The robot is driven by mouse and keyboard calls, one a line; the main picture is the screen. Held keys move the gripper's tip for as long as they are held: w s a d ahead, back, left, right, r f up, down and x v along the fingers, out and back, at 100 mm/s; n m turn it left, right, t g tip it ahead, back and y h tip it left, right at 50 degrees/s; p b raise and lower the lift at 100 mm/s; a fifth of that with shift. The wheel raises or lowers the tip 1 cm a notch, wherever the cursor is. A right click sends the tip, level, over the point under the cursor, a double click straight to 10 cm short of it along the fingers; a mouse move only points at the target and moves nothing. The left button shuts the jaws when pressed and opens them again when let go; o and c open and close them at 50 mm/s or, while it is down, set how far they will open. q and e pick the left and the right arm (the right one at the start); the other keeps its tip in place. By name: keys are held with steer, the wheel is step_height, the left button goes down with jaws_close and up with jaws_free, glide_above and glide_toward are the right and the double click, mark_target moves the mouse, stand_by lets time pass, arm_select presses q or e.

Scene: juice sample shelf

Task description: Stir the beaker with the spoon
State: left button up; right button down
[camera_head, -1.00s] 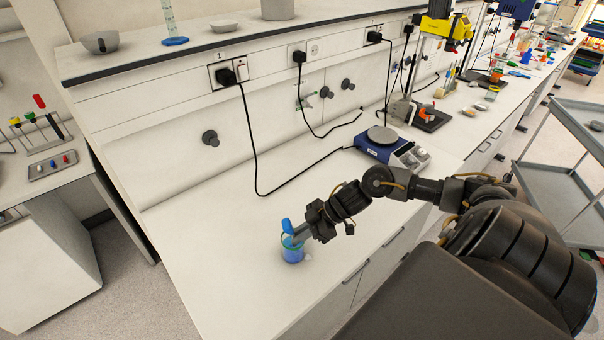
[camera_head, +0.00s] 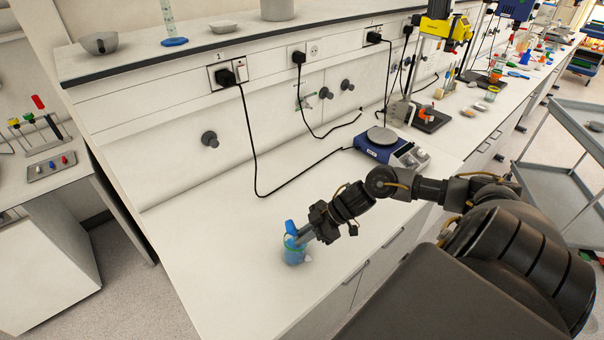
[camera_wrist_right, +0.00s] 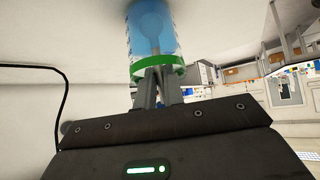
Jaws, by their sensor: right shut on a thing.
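The beaker (camera_head: 295,257) is clear with blue contents and a green rim, and stands on the white bench near its front edge. My right gripper (camera_head: 297,238) is at the beaker's mouth, shut on the spoon (camera_head: 290,227), whose blue end rises above the rim. In the right wrist view the beaker (camera_wrist_right: 152,32) appears with its green rim nearest the gripper fingers (camera_wrist_right: 157,88). The spoon's lower part shows faintly inside the blue contents. My left gripper is not in view.
A blue hotplate stirrer (camera_head: 390,148) stands farther along the bench. A black cable (camera_head: 255,165) hangs down to the bench behind the beaker. The bench left of the beaker is clear. A grey cart (camera_head: 560,165) stands at the right.

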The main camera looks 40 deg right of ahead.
step_height(320, 180, up, 12)
steer(key=shift+r, duration=0.15)
stand_by(0.7)
steer(key=shift+w, duration=0.1)
